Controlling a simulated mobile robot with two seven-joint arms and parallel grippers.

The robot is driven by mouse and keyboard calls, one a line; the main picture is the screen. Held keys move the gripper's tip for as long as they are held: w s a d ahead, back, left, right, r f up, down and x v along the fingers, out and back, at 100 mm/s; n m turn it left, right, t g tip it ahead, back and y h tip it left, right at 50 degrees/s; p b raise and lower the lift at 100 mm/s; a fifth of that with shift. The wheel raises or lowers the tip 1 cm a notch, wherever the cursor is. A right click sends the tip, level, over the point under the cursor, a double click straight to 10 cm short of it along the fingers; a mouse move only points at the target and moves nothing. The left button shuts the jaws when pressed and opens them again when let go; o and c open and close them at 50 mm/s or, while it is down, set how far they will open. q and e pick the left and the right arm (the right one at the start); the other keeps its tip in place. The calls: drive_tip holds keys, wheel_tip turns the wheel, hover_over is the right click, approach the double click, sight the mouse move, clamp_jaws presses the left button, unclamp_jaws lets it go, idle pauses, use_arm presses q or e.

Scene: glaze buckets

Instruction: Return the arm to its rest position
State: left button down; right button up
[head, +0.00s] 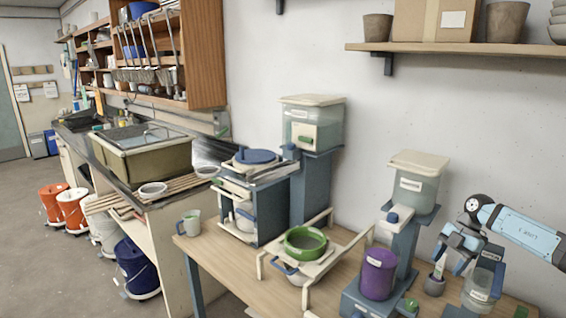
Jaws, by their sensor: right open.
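My right arm (522,232) reaches in from the right edge, in front of the wall and above the table. Its gripper (450,259) is open and points down over the right part of the table. A small grey cup (434,285) is just below the fingers; I cannot tell whether they touch it. A clear labelled container (478,289) stands to the right of the gripper, partly behind the wrist. My left gripper is not in view.
A purple container (378,274) and a dispenser with a clear tank (416,186) stand left of the gripper. A green ring (305,243) sits on a wooden stand further left. A shelf (470,49) with pots hangs above the arm. Bare table shows near the mug (190,223).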

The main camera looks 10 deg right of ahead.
drive_tip(key=a+f+n+y, duration=0.1)
drive_tip(key=a+f+y, duration=0.1)
drive_tip(key=a+f, duration=0.35)
drive_tip(key=a+f+n+y, duration=0.1)
drive_tip(key=a+f+y, duration=0.15)
drive_tip(key=a, duration=0.65)
drive_tip(key=s+a+f+m+t+y, duration=0.2)
drive_tip(key=s+a+f+t+y, duration=0.15)
drive_tip(key=a, duration=0.75)
drive_tip(key=s+a+f+m+t+y, duration=0.25)
drive_tip(key=s+a+t, duration=0.25)
drive_tip(key=a, duration=0.6)
drive_tip(key=s+f+m+t+h, duration=0.1)
drive_tip(key=s+f+m+h, duration=0.3)
drive_tip(key=s, duration=0.3)
drive_tip(key=s+d+f+m+t+h, duration=0.1)
drive_tip(key=s+f+m+h, duration=0.3)
drive_tip(key=s+m, duration=0.3)
drive_tip(key=s+d+f+m+t+h+b, duration=0.1)
drive_tip(key=s+f+m+h, duration=0.2)
drive_tip(key=s, duration=0.5)
drive_tip(key=shift+s+d+f+m+h, duration=0.2)
drive_tip(key=shift+s+f+m+h, duration=0.2)
drive_tip(key=shift+m+h, duration=0.6)
drive_tip(key=shift+m+t+y, duration=0.25)
